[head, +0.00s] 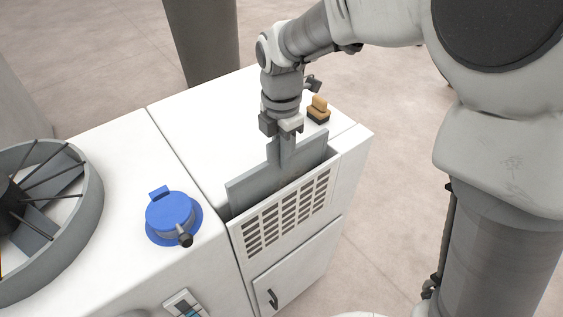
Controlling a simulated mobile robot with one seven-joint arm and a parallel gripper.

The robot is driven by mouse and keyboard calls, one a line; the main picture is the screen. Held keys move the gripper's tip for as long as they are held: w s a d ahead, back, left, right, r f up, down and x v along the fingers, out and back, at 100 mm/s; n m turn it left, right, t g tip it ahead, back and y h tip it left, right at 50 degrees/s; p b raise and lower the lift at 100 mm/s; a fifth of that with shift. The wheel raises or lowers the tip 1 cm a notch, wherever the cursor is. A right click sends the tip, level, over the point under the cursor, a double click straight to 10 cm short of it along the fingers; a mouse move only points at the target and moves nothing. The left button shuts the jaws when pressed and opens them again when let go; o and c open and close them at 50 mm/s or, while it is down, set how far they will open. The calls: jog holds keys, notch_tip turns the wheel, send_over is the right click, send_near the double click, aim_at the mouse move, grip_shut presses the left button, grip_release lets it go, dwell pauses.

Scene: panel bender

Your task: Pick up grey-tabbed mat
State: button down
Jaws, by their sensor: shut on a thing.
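The grey-tabbed mat (254,189) is a flat grey panel standing upright in a slot at the top of the white cabinet, behind its slotted grille. Its upper part shows above the slot and its lower part is hidden inside. A grey tab (287,150) rises from its top edge. My gripper (287,138) points down from above and is shut on the tab. The fingertips are small and partly hidden by the tab.
The white cabinet (185,118) has a slotted grille (288,212) in front. A brown-and-black knob (319,108) stands on its top, right of my gripper. A blue round cap (170,214) sits to the left, beside a grey ring with spokes (92,205).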

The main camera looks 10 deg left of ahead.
notch_tip(320, 180, up, 26)
jog(key=p, duration=0.1)
jog(key=shift+f+p, duration=0.15)
jog(key=shift+p, duration=0.25)
jog(key=shift+s, duration=0.1)
